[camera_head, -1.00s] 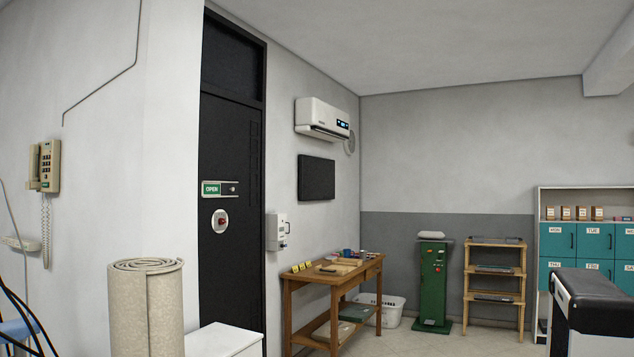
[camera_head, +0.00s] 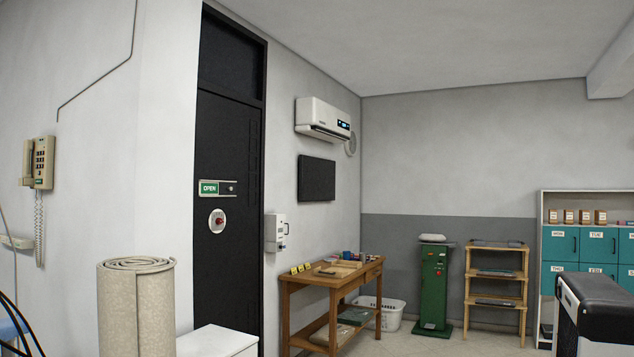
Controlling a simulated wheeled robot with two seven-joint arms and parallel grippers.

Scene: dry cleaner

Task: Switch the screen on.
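A dark flat screen (camera_head: 316,178) hangs on the left wall, below the air conditioner and above the wooden table. Its face is black and shows no picture. No button or remote for it can be made out at this distance. Neither of my grippers is in view.
A wooden table (camera_head: 300,279) with small items stands under the screen. A rolled carpet (camera_head: 137,310) and a white cabinet (camera_head: 218,342) stand in front of the black door (camera_head: 228,180). A white basket (camera_head: 392,312), green machine (camera_head: 433,285), wooden shelf (camera_head: 497,285) and black-topped bench (camera_head: 605,310) stand rightward.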

